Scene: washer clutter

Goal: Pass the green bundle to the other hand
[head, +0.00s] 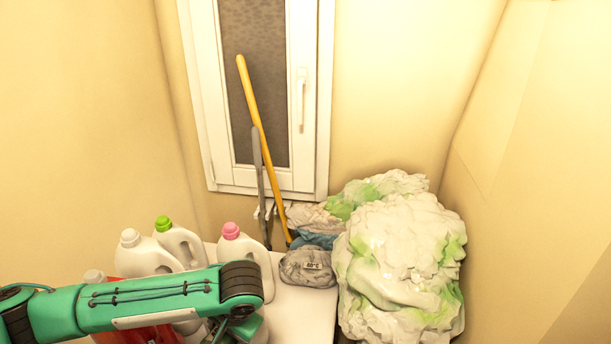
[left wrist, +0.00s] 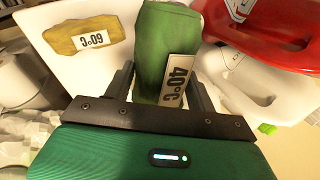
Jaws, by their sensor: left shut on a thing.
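The green bundle (left wrist: 165,45) is a rolled cloth with a white label reading 40°C. In the left wrist view it lies between the two dark fingers of my left gripper (left wrist: 160,85), which is shut on it. A white surface shows beyond it; I cannot tell whether the bundle touches that surface. In the head view my left arm comes in from the left and hides most of the gripper and bundle. My right gripper is in neither view.
White bottles (head: 148,256) stand left on the white table (head: 303,312).

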